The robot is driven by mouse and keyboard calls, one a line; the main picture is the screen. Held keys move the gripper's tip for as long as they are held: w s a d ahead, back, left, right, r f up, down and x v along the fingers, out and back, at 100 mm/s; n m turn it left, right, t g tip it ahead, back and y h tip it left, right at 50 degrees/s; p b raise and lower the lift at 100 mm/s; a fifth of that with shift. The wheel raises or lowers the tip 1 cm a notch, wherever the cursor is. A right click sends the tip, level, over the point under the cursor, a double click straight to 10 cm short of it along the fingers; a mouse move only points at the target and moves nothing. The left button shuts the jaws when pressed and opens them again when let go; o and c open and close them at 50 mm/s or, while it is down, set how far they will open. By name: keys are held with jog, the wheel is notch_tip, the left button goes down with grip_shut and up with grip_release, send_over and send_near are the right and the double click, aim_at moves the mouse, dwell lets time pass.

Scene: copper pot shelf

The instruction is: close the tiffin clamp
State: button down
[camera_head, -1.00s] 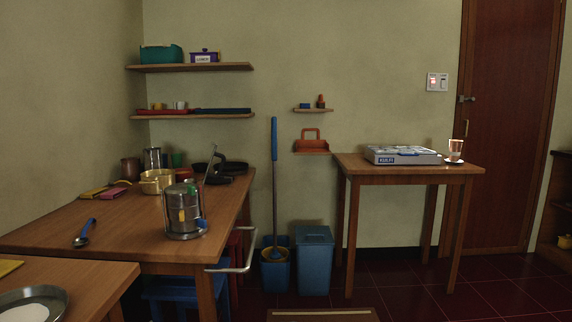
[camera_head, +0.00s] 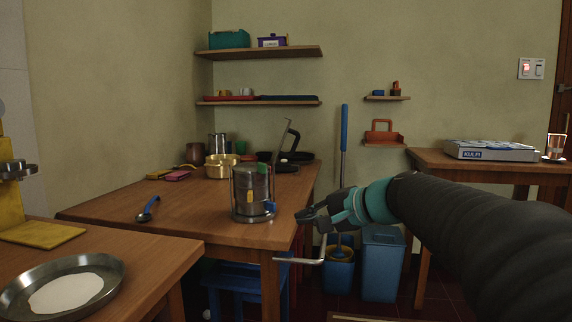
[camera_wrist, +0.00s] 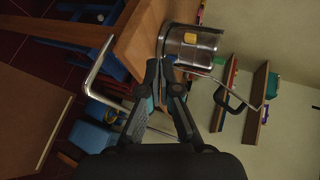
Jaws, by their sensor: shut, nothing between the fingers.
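The tiffin (camera_head: 252,194) is a steel cylindrical carrier standing upright near the front right corner of the wooden table. It has a wire frame, a yellow patch, a green part (camera_head: 262,168) at the top and a blue part (camera_head: 270,207) low on its right side. In the wrist view the tiffin (camera_wrist: 190,44) shows rotated, just beyond the fingertips. My gripper (camera_head: 301,215) is shut and empty, just right of the tiffin by the table's edge, and a small gap seems to separate them. In the wrist view my gripper (camera_wrist: 162,64) has its fingertips together. I cannot tell the clamp's exact state.
The wooden table (camera_head: 190,216) also holds a blue-handled ladle (camera_head: 148,209), a brass pot (camera_head: 221,167) and a tilted dark panel behind the tiffin. A metal rail (camera_head: 300,261) juts from the table's front right. Blue bins (camera_head: 382,262) stand below my arm.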

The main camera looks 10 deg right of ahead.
jog(key=w+d+r+m+t+y+b, duration=0.2)
jog(key=w+d+r+m+t+b, duration=0.35)
jog(key=w+d, duration=0.85)
jog(key=w+a+r+t+p, duration=0.1)
jog(key=w+a+r+p, duration=0.2)
jog(key=w+a, duration=0.6)
jog(key=shift+w+a+r+m+t, duration=0.4)
jog(key=shift+w+r+m, duration=0.1)
jog(key=shift+r, duration=0.6)
